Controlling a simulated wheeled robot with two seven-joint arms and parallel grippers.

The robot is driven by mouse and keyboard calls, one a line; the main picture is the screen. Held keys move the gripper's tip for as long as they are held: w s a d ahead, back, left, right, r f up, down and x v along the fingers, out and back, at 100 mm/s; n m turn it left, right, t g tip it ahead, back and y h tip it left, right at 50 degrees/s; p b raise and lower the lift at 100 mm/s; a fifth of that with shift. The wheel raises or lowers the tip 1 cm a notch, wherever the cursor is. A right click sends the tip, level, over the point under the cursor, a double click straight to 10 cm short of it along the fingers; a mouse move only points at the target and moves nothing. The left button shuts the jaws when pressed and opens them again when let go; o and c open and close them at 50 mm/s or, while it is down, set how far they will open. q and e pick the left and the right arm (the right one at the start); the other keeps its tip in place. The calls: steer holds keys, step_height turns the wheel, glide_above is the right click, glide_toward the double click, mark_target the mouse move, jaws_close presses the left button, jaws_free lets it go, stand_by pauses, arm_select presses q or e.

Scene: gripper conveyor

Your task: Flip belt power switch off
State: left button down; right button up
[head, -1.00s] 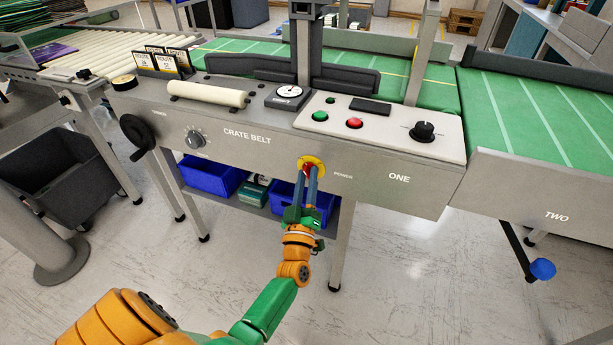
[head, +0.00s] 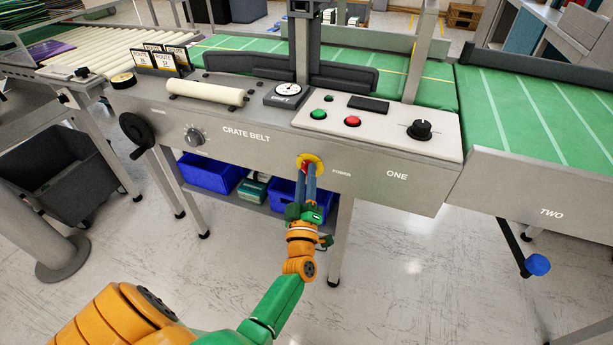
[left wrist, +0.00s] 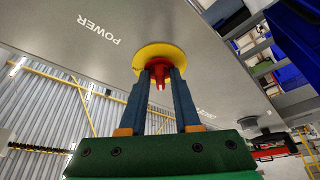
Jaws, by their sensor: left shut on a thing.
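The belt power switch is a red handle (left wrist: 159,73) on a round yellow plate (head: 318,160) on the front panel of the crate belt (head: 250,153). In the left wrist view the yellow plate (left wrist: 151,52) has the word POWER printed on the panel beside it. My left gripper (head: 307,170) reaches up to the panel from below. Its two blue fingers (left wrist: 160,82) are shut on the red handle, one on each side. The fingers partly hide the handle in the head view, and its exact angle is hard to tell. My right gripper is not in view.
Green and red buttons (head: 352,121) and a black knob (head: 420,130) sit on the console above. Blue bins (head: 212,174) stand on a shelf below the belt. A black crank (head: 136,130) sticks out at the left. Open floor lies in front.

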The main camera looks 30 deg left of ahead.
arm_select(q)
steer(key=c, duration=0.9)
jaws_free()
steer(key=v, duration=0.7)
steer(key=shift+f, duration=0.1)
